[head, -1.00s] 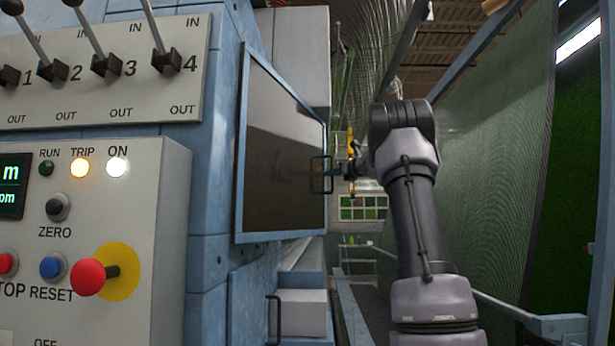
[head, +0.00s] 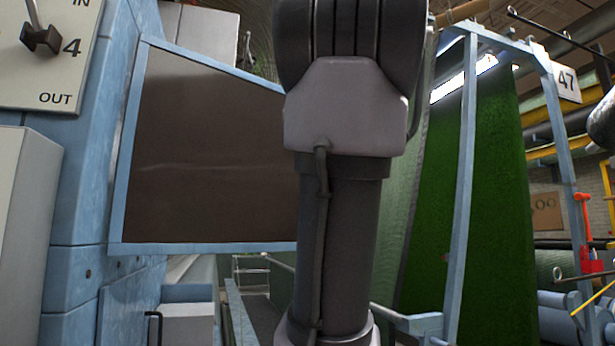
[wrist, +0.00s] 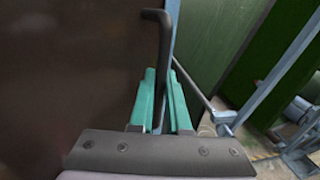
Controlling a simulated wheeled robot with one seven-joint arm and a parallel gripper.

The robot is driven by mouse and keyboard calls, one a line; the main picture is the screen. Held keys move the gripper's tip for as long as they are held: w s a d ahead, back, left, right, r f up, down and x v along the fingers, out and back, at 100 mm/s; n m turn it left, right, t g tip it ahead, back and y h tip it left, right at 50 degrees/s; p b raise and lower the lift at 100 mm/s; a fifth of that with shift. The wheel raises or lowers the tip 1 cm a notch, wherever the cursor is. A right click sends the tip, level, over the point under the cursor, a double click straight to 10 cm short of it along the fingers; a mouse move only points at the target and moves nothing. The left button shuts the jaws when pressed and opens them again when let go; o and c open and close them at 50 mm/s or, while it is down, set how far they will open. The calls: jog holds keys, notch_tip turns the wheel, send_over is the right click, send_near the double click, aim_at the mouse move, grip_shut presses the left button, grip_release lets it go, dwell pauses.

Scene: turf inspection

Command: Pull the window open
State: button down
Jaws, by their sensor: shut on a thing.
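The window (head: 205,150) is a dark pane in a light blue frame at the left of the head view. It stands out at an angle from the blue wall, its left edge beside the wall. My arm covers its right edge, its handle and my gripper there. In the wrist view the dark pane (wrist: 60,70) fills the left side. The dark bar handle (wrist: 165,50) runs down between the teal fingers of my gripper (wrist: 161,82), which is shut on it. The handle's lower part is hidden.
A control panel with a lever marked 4 (head: 42,40) is at the left, above a grey box (head: 22,215). A green turf sheet (head: 465,200) hangs behind blue posts (head: 465,170) at the right. A drawer-like block with a handle (head: 153,325) is below the window.

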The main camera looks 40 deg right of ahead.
jog(key=s+a+m+g+h, duration=0.1)
jog(key=s+h, duration=0.1)
jog(key=s, duration=0.6)
jog(key=shift+m+g, duration=0.3)
jog(key=shift+m, duration=0.1)
jog(key=shift+s+a, duration=0.1)
jog(key=c, duration=1.2)
grip_release()
jog(key=shift+o, duration=0.2)
jog(key=shift+s, duration=0.1)
jog(key=v, duration=1)
jog(key=shift+s+a, duration=0.2)
jog(key=shift+a, duration=0.1)
jog(key=shift+f, duration=0.1)
